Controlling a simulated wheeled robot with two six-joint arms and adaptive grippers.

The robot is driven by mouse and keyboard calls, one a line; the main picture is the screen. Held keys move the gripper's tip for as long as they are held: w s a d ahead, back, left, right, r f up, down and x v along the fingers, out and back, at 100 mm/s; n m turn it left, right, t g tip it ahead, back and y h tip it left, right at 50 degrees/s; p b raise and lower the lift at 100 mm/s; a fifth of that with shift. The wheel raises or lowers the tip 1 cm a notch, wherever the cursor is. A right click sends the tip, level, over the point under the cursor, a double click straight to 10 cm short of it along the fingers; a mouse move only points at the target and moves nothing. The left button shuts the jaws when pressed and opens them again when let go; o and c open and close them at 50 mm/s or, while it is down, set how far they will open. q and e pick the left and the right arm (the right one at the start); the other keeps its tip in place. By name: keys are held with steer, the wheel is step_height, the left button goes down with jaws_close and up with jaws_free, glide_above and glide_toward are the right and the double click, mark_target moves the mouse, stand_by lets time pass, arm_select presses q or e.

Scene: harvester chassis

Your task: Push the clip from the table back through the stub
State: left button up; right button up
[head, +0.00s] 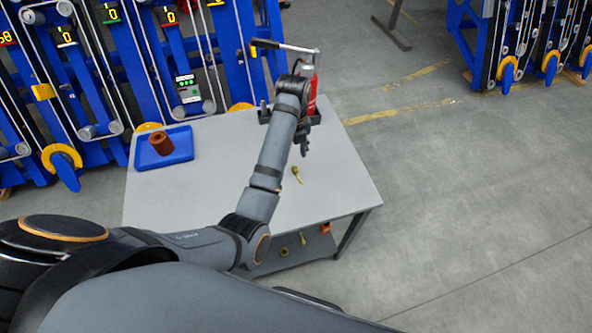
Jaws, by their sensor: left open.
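A small brass-coloured clip (297,174) lies on the grey table (225,190), right of its middle. My left arm reaches across the table from the left. My left gripper (302,140) is open over the table, beyond the clip in the picture and apart from it, with its fingers partly hidden by the arm. I cannot make out the stub with certainty. My right gripper is not in view.
A blue tray (181,157) with a rusty brown cylinder (161,143) stands at the table's left. A red cylinder (312,98) stands partly hidden behind my wrist. The blue chassis (185,75) rises behind the table. Small parts (303,239) sit on a lower shelf. Open floor lies right.

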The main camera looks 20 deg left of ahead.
mark_target(296, 170)
arm_select(q)
steer(key=f, duration=0.3)
steer(key=shift+w+d+f, duration=0.1)
steer(key=shift+w+f, duration=0.25)
steer(key=shift+f, duration=0.05)
steer(key=shift+w+f, duration=0.1)
steer(key=shift+f, duration=0.85)
step_height(296, 170, down, 3)
steer(key=shift+r, duration=0.1)
steer(key=shift+w+f, duration=0.15)
steer(key=shift+f, duration=0.5)
jaws_close()
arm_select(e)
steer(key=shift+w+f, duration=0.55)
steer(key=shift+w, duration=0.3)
